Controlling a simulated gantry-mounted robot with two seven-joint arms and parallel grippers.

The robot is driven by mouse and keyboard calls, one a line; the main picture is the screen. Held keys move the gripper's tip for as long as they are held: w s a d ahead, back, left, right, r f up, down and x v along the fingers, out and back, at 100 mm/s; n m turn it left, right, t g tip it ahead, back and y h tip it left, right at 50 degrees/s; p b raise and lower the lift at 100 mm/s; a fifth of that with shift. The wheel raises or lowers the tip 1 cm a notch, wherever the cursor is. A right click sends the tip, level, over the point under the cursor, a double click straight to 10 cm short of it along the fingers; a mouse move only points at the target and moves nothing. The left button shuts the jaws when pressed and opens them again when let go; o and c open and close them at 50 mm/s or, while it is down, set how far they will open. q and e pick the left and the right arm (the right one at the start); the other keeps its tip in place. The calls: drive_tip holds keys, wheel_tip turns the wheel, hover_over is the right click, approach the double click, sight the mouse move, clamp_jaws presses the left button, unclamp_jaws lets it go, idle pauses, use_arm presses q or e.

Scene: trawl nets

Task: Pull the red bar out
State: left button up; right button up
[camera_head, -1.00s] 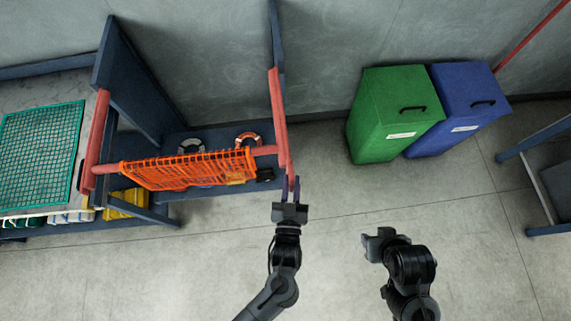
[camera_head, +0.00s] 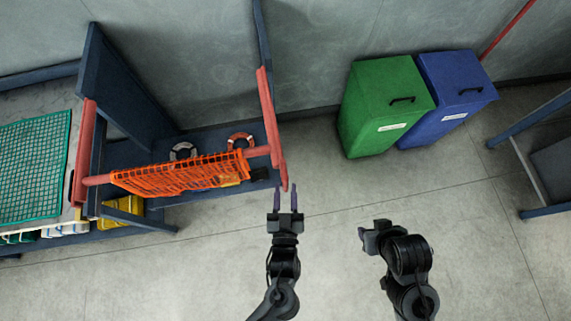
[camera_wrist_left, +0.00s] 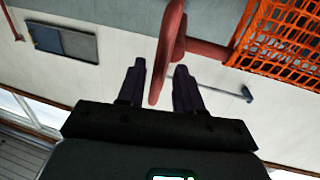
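The red bar (camera_head: 258,151) runs crosswise between two red side rails, with an orange net (camera_head: 180,174) hanging on it. Its bare right part meets the right red rail (camera_head: 268,115). My left gripper (camera_head: 286,190) is open and empty, with its fingers pointing at the lower end of that rail. In the left wrist view, the rail (camera_wrist_left: 172,40) passes between the directions of the two open fingers (camera_wrist_left: 158,72); I cannot tell its depth from them. The bar (camera_wrist_left: 205,51) runs right from it to the net. My right gripper (camera_head: 373,236) is well to the right, its fingers unclear.
Green (camera_head: 375,115) and blue (camera_head: 450,95) bins stand against the wall at the right. A table edge (camera_head: 548,208) is at far right. A green net (camera_head: 32,165) lies on the left table. A yellow crate (camera_head: 122,211) sits under the orange net. The floor in front is clear.

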use_arm(q)
drive_tip(key=s, duration=0.7)
drive_tip(key=shift+s+d+b, duration=0.15)
drive_tip(key=shift+s+b, duration=0.15)
drive_tip(key=w+a+r+g+h, duration=0.1)
drive_tip(key=w+a+r+g, duration=0.1)
drive_tip(key=w+a, duration=0.5)
drive_tip(key=w+a+r+g, duration=0.1)
drive_tip(key=w+a+g, duration=0.15)
drive_tip(key=a, duration=0.75)
drive_tip(key=s+a+f+m+g, duration=0.2)
drive_tip(key=s+a+m+g, duration=0.15)
drive_tip(key=s+g, duration=0.6)
wheel_tip(320, 180, up, 19)
drive_tip(key=s+p, duration=0.1)
drive_tip(key=p, duration=1.8)
drive_tip(key=shift+s+a+f+n, duration=0.15)
drive_tip(key=shift+s+a+n, duration=0.1)
drive_tip(key=shift+s+n, duration=0.2)
